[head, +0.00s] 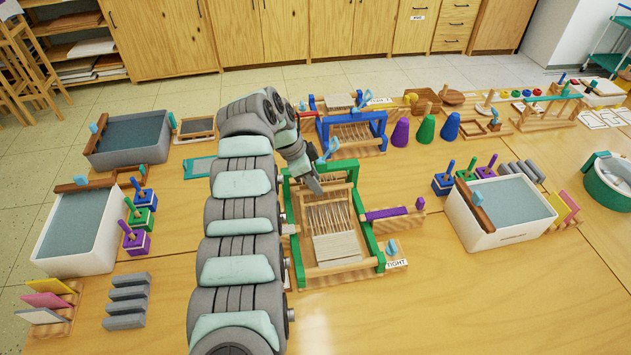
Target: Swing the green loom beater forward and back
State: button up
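The green loom (368,226) stands on the wooden table right of my arm, with pale warp threads and a woven cream piece at its near end. A green crossbar (345,165) spans its far end and looks like the beater; my arm's end partly hides it. My gripper (315,186) points down over the far left part of the loom, close to the crossbar. I cannot tell whether it touches the bar, or whether its fingers are open or shut.
A blue loom (352,118) stands just behind. A purple shuttle (386,213) lies at the green loom's right, near a "TIGHT" card (397,264). Purple and green cones (426,129) stand behind right. A white tub (497,238) is farther right. The front right table is clear.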

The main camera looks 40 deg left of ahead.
jog(key=p+v, duration=0.2)
jog(key=v, duration=0.8)
jog(key=shift+w, duration=0.1)
